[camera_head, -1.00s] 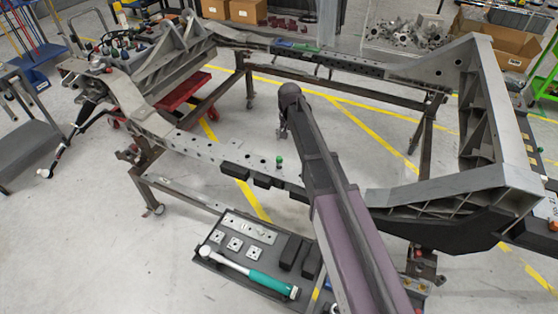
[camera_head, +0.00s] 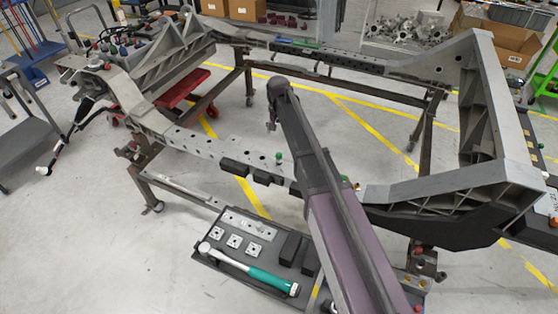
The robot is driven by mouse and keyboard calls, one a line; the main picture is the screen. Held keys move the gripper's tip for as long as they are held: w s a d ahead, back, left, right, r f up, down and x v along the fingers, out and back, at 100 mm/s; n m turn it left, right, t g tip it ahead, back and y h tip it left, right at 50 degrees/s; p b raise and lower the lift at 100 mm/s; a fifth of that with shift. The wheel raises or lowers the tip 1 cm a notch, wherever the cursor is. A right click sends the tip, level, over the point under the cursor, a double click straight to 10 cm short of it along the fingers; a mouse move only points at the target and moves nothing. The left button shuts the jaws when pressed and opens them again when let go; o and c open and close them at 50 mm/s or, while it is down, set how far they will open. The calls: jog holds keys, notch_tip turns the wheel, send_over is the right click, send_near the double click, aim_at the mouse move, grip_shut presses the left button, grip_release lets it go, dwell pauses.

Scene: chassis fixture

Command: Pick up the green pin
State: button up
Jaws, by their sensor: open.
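The green pin (camera_head: 278,157) stands upright in the near rail of the chassis frame (camera_head: 207,146), just left of my arm. My gripper (camera_head: 271,126) hangs from the end of my arm, above and slightly left of the pin in the picture. It is small in the view, and it is open with nothing seen in it. A gap shows between the gripper and the pin. How far apart they are in depth I cannot tell.
A dark tray (camera_head: 208,262) below the near rail holds a hammer with a teal handle (camera_head: 262,277), square plates and black blocks. Black blocks (camera_head: 235,168) sit along the rail's side. A red cart (camera_head: 185,90) stands behind. Floor inside the frame is clear.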

aim_at(279, 154)
jog(key=shift+f+b, duration=3.35)
jog(key=shift+f, duration=0.35)
jog(key=shift+s+d+f+b, duration=0.1)
jog(key=shift+s+f+b, duration=0.05)
jog(key=shift+f+b, duration=2.45)
jog(key=shift+c, duration=0.2)
grip_shut()
